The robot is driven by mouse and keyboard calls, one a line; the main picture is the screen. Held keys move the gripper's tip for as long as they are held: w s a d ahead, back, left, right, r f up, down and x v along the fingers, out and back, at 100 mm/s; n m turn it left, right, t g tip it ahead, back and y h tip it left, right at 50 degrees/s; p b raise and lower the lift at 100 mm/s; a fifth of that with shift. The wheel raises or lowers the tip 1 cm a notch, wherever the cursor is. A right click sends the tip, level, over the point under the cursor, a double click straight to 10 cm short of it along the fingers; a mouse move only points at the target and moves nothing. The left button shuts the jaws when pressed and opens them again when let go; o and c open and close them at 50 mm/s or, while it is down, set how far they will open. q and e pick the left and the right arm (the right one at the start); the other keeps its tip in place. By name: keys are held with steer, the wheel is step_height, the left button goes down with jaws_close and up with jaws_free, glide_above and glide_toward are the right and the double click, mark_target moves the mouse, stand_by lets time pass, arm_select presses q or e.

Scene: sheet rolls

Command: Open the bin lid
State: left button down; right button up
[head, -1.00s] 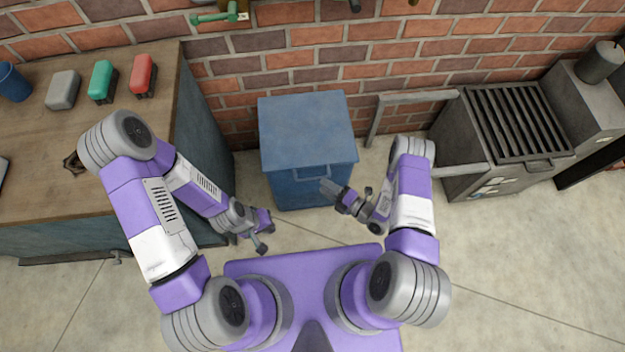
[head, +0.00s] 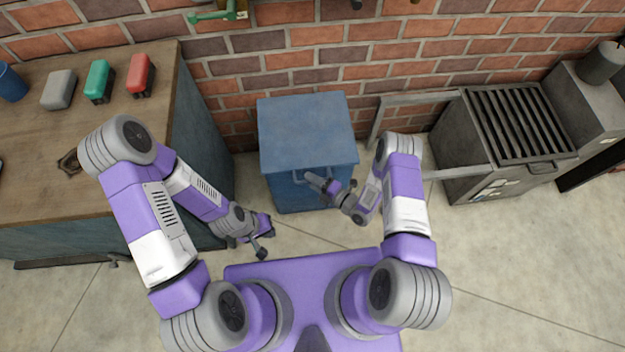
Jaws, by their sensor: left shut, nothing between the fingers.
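The blue bin (head: 300,197) stands on the floor against the brick wall. Its flat blue lid (head: 305,130) is closed. A handle (head: 300,178) sits on the lid's front edge, partly hidden by my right gripper. My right gripper (head: 318,183) is in front of the bin with its fingers at the handle; whether they touch it or grip it I cannot tell. My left gripper (head: 264,242) is shut and empty, low to the left in front of the bin, apart from it.
A wooden workbench (head: 40,130) with grey, green and red boxes and a blue cup stands at the left. A grey slatted unit (head: 515,120) and a grey frame (head: 420,97) stand right of the bin. The floor at the right is clear.

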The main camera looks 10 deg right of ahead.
jaws_close()
steer(key=shift+r, duration=0.15)
steer(key=shift+r+p, duration=0.25)
steer(key=shift+p, duration=0.15)
steer(key=w+r+m+g+p, duration=0.1)
steer(key=w+r+g+p, duration=0.1)
steer(key=r+p, duration=0.4)
steer(key=w+r+m+g+h+p, duration=0.1)
steer(key=w+r+p, duration=0.4)
steer(key=r, duration=0.9)
steer(key=shift+r+m+g+h+p, duration=0.3)
steer(key=shift+m+g+p, duration=0.15)
steer(key=shift+p, duration=0.65)
